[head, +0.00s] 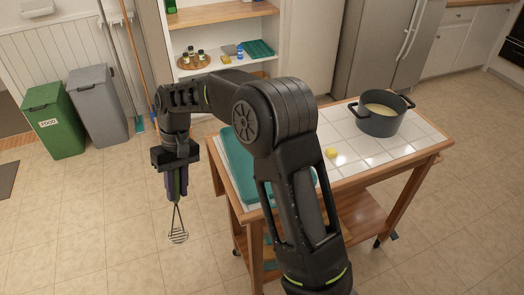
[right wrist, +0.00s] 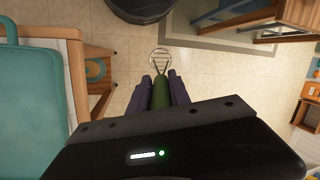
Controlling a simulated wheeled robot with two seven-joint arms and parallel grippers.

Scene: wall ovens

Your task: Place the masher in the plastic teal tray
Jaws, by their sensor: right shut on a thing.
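The masher (head: 178,228) hangs head-down from my right gripper (head: 176,190) in the head view, left of the kitchen cart and over the floor. The gripper is shut on its green handle, which shows between the fingers in the right wrist view (right wrist: 161,95). Its wire head (right wrist: 160,58) points away from the wrist. The teal tray (head: 237,165) lies on the left end of the tiled cart top, partly hidden behind my right arm. It also shows at the left edge of the right wrist view (right wrist: 30,95). My left gripper is not in view.
The tiled cart (head: 372,152) has a wooden edge. A dark pot (head: 380,124) and a small yellow piece (head: 331,153) sit on it. Green (head: 54,122) and grey (head: 98,105) bins stand at the left. Shelves (head: 225,35) stand behind. Floor left of the cart is clear.

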